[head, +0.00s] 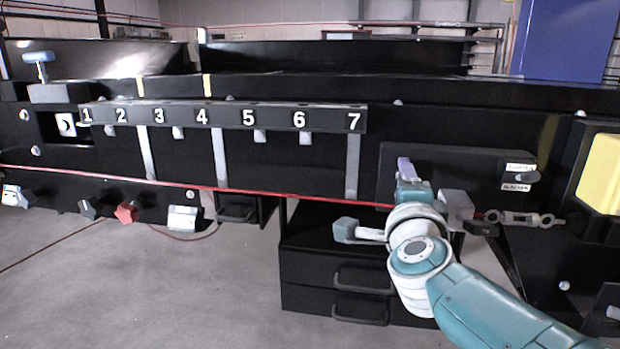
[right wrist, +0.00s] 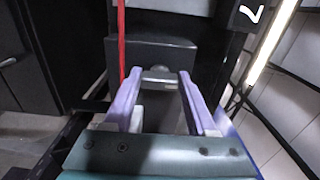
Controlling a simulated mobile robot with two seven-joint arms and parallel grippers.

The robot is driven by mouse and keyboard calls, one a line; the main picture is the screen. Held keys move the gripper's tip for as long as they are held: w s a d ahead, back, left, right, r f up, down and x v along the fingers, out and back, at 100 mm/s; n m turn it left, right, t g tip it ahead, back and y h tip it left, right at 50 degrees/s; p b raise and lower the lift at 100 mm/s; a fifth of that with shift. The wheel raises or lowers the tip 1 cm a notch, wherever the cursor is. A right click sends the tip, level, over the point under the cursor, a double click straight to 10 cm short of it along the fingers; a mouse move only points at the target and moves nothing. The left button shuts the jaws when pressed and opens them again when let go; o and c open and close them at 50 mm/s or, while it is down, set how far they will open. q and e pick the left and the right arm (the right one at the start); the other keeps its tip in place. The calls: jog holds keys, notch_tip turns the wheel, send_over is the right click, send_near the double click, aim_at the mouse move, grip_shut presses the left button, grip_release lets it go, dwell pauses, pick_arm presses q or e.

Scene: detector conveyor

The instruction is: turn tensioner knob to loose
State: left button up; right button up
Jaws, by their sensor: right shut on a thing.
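My right gripper (head: 405,170) reaches in from the lower right, in front of a black panel (head: 460,160) on the machine. In the right wrist view my right gripper (right wrist: 160,78) has its two purple fingers on either side of a grey piece, which I take for the tensioner knob (right wrist: 160,75). It is shut on this piece, in front of a dark grey block (right wrist: 150,52). In the head view the fingers and arm hide the knob, and its turn position cannot be told. My left gripper is not in view.
A numbered rail (head: 230,117) is left of the gripper. A red cord (head: 250,193) runs along the machine. Two small labels (head: 516,187) sit on the panel's right side, and a metal eye link (head: 520,218) is below them. Black drawers (head: 335,265) stand below; the floor at left is mostly clear.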

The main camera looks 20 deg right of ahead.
jog(key=o, duration=1.4)
jog(key=shift+c, duration=0.2)
jog(key=p+v, duration=0.2)
jog(key=v, duration=0.8)
